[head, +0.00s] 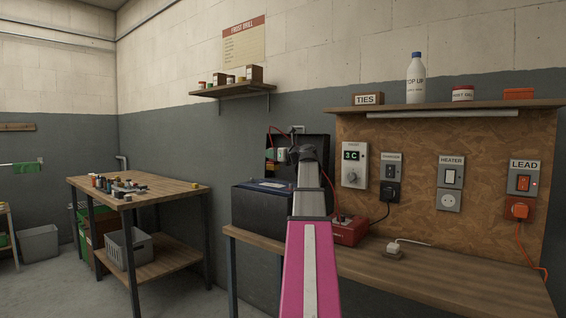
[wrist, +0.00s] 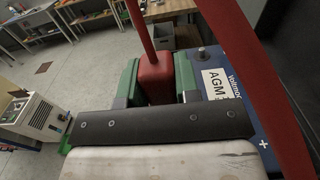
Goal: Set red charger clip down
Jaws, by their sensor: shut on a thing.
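The red charger clip (wrist: 155,78) is between the green fingers of my gripper (wrist: 157,82) in the wrist view, with its red cable rising away from it. The gripper is shut on it. The battery (wrist: 225,75), blue with a white AGM label, lies just right of the gripper, and a grey terminal post (wrist: 203,53) stands up on it. In the head view the battery (head: 262,207) is a dark box at the bench's left end.
The red charger (head: 348,229) sits on the bench (head: 440,275) right of the battery. A red cable crosses the wrist view's right side. A second table (head: 165,187) with small items stands at left.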

